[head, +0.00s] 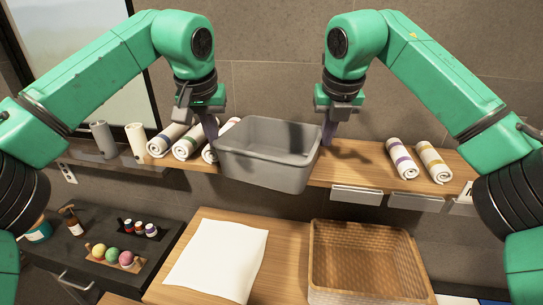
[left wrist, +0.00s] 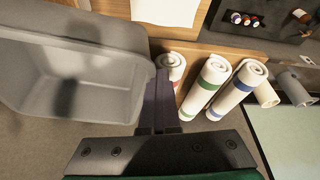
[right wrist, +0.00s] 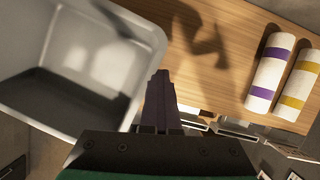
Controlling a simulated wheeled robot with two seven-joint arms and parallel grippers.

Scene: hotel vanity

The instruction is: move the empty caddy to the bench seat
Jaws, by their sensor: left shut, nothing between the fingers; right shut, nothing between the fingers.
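The empty grey caddy (head: 268,178) is at the wooden shelf, its front reaching past the shelf's front edge. Whether its base rests on the shelf or is raised is unclear. My left gripper (head: 212,128) is shut with empty jaws at the caddy's left side; the caddy also shows in the left wrist view (left wrist: 75,90). My right gripper (head: 328,130) is shut and empty at the right side, where the right wrist view shows the caddy's wall (right wrist: 90,55). Both look close to or against the walls. The light wood surface below, likely the bench seat (head: 288,240), is lower in front.
A white cloth (head: 217,258) and a woven basket (head: 365,292) occupy much of the lower wooden surface, with a narrow bare strip between. A dark counter (head: 85,255) holds bottles and coloured balls.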

